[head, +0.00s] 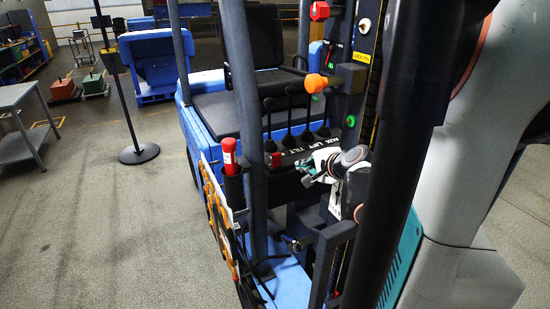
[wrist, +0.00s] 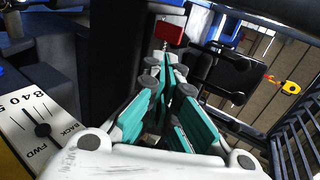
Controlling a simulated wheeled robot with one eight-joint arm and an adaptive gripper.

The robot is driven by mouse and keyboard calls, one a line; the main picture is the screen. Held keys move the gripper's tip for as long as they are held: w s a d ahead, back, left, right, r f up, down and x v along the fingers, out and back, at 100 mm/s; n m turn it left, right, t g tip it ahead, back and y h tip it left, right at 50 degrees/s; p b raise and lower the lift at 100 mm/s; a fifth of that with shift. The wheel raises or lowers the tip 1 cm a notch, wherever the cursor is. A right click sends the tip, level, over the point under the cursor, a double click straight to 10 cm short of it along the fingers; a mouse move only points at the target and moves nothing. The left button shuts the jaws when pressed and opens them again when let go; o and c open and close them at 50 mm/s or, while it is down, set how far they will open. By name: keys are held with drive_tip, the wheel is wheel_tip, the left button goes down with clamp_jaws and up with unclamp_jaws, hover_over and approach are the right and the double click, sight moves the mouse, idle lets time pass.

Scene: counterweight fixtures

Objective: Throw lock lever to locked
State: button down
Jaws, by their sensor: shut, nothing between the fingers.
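An orange knob (head: 316,82) sticks out to the left from a grey block (head: 352,76) on the truck's dark upright. A yellow label (head: 361,57) beside it seems to read LOCK, its second word unclear. I take this knob as the lock lever; its locked or unlocked position cannot be told. My gripper (head: 318,166) is below the knob, apart from it, near the black levers. In the wrist view my gripper (wrist: 167,66) has its teal fingers closed and empty. A red block on a thin metal stem (wrist: 170,33) shows just beyond the fingertips.
Several black levers (head: 289,115) rise from a panel marked TILT, LIFT and AUX. A red knob (head: 319,11) sits higher up. A red-topped cylinder (head: 229,150) stands at left. A dial marked FWD and BACK (wrist: 40,128) is at the wrist view's left.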

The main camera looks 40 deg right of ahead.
drive_tip(key=b, duration=0.1)
approach(276, 160)
wheel_tip(276, 160, down, 3)
drive_tip(key=d, duration=0.2)
drive_tip(key=w, duration=0.2)
drive_tip(key=w+d, duration=0.1)
drive_tip(key=w, duration=0.2)
drive_tip(key=shift+d+r, duration=0.1)
drive_tip(key=shift+d, duration=0.05)
drive_tip(key=shift+w+r+g, duration=0.3)
drive_tip(key=shift+g, duration=0.4)
drive_tip(key=shift+w+d+r+g+y+p, duration=0.2)
drive_tip(key=shift+w+g+y+p, duration=0.25)
drive_tip(key=shift+g+p, duration=0.25)
drive_tip(key=shift+w+d+b, duration=0.2)
drive_tip(key=shift+w+b, duration=0.25)
drive_tip(key=shift+w, duration=0.4)
drive_tip(key=shift+w+d+b, duration=0.2)
drive_tip(key=shift+w+b, duration=0.2)
drive_tip(key=shift+w, duration=0.5)
drive_tip(key=shift+w+d+f+b, duration=0.15)
drive_tip(key=shift+w+f+b, duration=0.1)
drive_tip(key=shift+w+b, duration=0.25)
drive_tip(key=shift+w+d+f+b, duration=0.2)
drive_tip(key=shift+w+b, duration=0.05)
drive_tip(key=shift+w, duration=0.5)
